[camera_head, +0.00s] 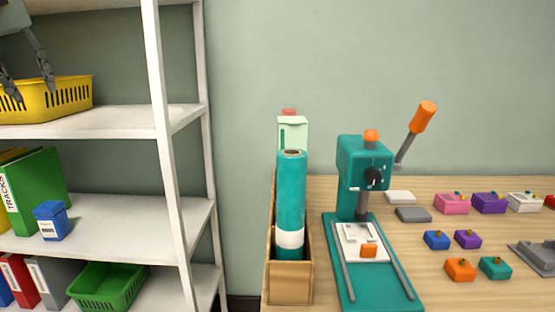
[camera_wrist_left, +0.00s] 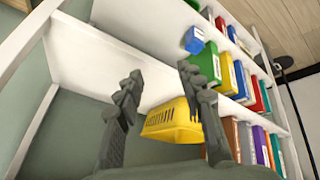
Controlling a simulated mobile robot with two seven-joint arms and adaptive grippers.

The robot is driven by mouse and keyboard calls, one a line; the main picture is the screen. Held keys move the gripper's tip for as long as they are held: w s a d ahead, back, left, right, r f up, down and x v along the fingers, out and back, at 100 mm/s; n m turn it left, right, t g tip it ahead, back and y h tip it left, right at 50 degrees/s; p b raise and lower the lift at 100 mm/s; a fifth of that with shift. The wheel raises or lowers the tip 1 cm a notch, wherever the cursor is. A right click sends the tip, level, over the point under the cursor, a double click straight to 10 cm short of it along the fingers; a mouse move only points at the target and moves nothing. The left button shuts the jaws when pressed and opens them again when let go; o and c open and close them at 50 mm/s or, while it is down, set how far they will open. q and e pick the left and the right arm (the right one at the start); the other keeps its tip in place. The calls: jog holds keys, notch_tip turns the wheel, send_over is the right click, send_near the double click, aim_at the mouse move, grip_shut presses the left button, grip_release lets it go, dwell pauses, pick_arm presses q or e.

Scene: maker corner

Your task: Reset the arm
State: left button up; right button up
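My left gripper (camera_head: 32,92) is at the upper left of the head view, in front of the shelf unit, with its fingertips overlapping the yellow basket. In the left wrist view the two fingers of this gripper (camera_wrist_left: 158,72) stand well apart with nothing between them. The yellow basket (camera_head: 62,100) sits on the upper shelf board; it also shows in the left wrist view (camera_wrist_left: 172,122), beyond the fingers. I cannot tell whether a finger touches it. My right gripper is in neither view.
The white shelf unit (camera_head: 160,90) also holds binders, a blue box (camera_head: 52,220) and a green basket (camera_head: 108,287). On the wooden table (camera_head: 415,275) stand a teal press (camera_head: 358,178), a wooden box with a teal roll (camera_head: 290,200) and several small coloured boxes. The wall above is clear.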

pick_arm(q)
jog(key=w+a+f+m+g+y, duration=0.1)
jog(key=w+f+m, duration=0.15)
jog(key=f, duration=1.05)
jog(key=w+f+m+y, duration=0.1)
jog(key=w+f+m, duration=0.15)
jog(key=f, duration=1.15)
jog(key=s+a+f+m+y, duration=0.1)
jog(key=s+a+f+m, duration=0.15)
jog(key=f, duration=0.65)
jog(key=s+a+f+m, duration=0.1)
jog(key=s+f, duration=0.2)
jog(key=f, duration=0.5)
jog(key=s+a+f+m+y, duration=0.15)
jog(key=s+f+m, duration=0.25)
jog(key=s+f, duration=0.45)
jog(key=s+a+f+m+y, duration=0.1)
jog(key=s+a+f+m, duration=0.4)
jog(key=s, duration=0.6)
jog(key=s+d+f+n+h, duration=0.2)
jog(key=d+f, duration=0.3)
jog(key=d, duration=0.5)
jog(key=s+d+f+n+g+h, duration=0.1)
jog(key=d+f, duration=0.4)
jog(key=d, duration=0.5)
jog(key=s+d+f+n+h, duration=0.3)
jog(key=s+d+f, duration=0.1)
jog(key=d, duration=0.6)
jog(key=shift+s+f, duration=0.35)
jog(key=shift+f, duration=0.25)
